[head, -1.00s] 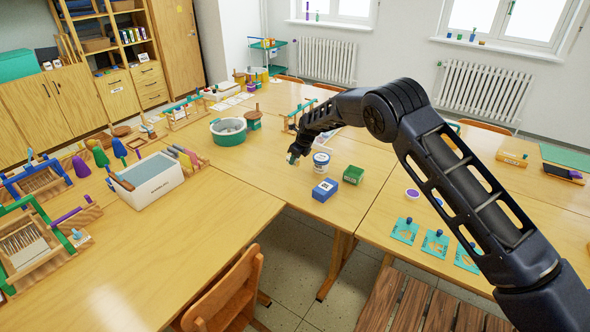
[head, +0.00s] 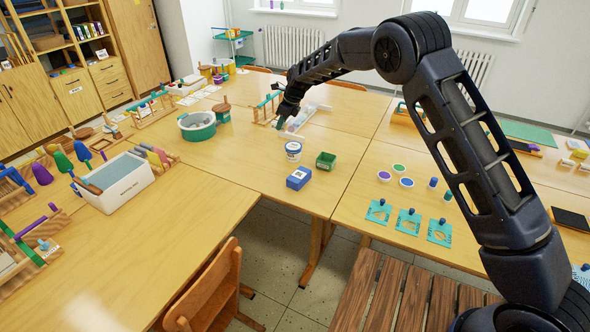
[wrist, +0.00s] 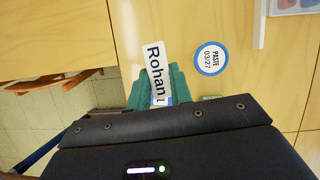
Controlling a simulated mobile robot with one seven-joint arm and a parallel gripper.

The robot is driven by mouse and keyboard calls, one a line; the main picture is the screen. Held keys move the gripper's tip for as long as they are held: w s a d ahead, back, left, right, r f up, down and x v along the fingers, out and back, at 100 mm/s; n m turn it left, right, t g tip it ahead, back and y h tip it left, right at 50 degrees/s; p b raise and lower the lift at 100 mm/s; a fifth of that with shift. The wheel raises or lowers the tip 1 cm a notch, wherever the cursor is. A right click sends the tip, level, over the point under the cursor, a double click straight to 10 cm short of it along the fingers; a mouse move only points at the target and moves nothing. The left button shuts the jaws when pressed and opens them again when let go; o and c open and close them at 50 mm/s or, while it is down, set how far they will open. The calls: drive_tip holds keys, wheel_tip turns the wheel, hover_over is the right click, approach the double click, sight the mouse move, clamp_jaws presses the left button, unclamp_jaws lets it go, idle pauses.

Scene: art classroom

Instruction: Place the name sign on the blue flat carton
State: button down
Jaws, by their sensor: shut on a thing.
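The name sign (wrist: 156,72), a white strip reading "Rohan", is between the teal fingers of my gripper (wrist: 152,88) in the wrist view. My gripper (head: 283,122) is shut on it, above the table. The sign is too small to make out clearly in the head view.
A white paste tub (head: 293,150) with a blue rim stands behind the carton, its lid also in the wrist view (wrist: 211,58). A green box (head: 326,160) stands right of the tub. A teal-and-white basin (head: 197,125) is to the left. Bare table lies left of the carton.

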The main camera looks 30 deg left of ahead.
sight(298, 174)
drive_tip(key=s+d+r+n+g, duration=0.1)
drive_tip(key=s+d+r+n, duration=0.15)
drive_tip(key=d, duration=0.85)
drive_tip(key=shift+n, duration=0.45)
drive_tip(key=f, duration=1.9)
drive_tip(key=shift+a+f, duration=0.2)
drive_tip(key=shift+f, duration=0.1)
drive_tip(key=shift+f, duration=0.1)
drive_tip(key=c, duration=1.3)
unclamp_jaws()
drive_tip(key=shift+o, duration=0.2)
drive_tip(key=v, duration=1.2)
drive_tip(key=shift+w+a, duration=0.15)
